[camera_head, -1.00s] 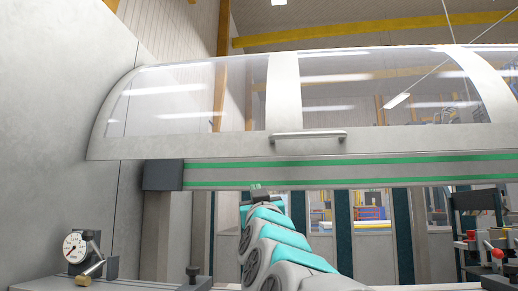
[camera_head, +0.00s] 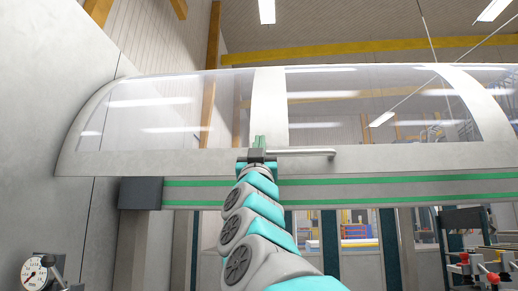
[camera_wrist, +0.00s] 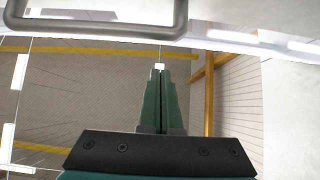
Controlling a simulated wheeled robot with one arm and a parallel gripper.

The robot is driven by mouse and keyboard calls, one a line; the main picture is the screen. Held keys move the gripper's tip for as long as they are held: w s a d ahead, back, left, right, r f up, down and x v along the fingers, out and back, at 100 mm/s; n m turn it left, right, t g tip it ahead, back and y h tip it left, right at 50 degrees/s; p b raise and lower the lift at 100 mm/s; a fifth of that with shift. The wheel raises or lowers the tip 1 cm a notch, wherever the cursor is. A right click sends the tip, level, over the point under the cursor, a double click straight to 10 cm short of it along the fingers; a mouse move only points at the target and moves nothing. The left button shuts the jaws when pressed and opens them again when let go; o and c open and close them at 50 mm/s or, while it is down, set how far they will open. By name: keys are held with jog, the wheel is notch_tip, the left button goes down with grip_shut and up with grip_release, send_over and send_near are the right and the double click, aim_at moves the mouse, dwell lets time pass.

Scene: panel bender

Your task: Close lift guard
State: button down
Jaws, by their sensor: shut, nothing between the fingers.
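The lift guard (camera_head: 110,163) is a raised white curved cover with clear window panels, spanning the upper part of the machine in the head view. Its grey bar handle (camera_head: 305,153) runs along its lower edge. The handle also shows in the wrist view (camera_wrist: 95,27), across the top left. My gripper (camera_head: 259,142) is raised to the height of the handle, at its left end. In the wrist view my gripper's green fingers (camera_wrist: 160,75) are together with nothing between them, apart from the handle bar in the picture. Whether the gripper touches the handle cannot be told.
Below the guard runs a grey beam with green stripes (camera_head: 400,190), with a dark block (camera_head: 141,193) at its left end. A dial gauge (camera_head: 37,272) is at lower left. Red-knobbed clamps (camera_head: 478,268) stand at lower right. A plain wall rises at left.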

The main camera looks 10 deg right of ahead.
jog(key=w, duration=0.2)
jog(key=w+d, duration=0.1)
jog(key=shift+w+d+f, duration=0.1)
jog(key=shift+w+f, duration=0.1)
jog(key=shift+f, duration=0.1)
dwell(0.6)
notch_tip(320, 180, down, 18)
jog(key=b, duration=0.9)
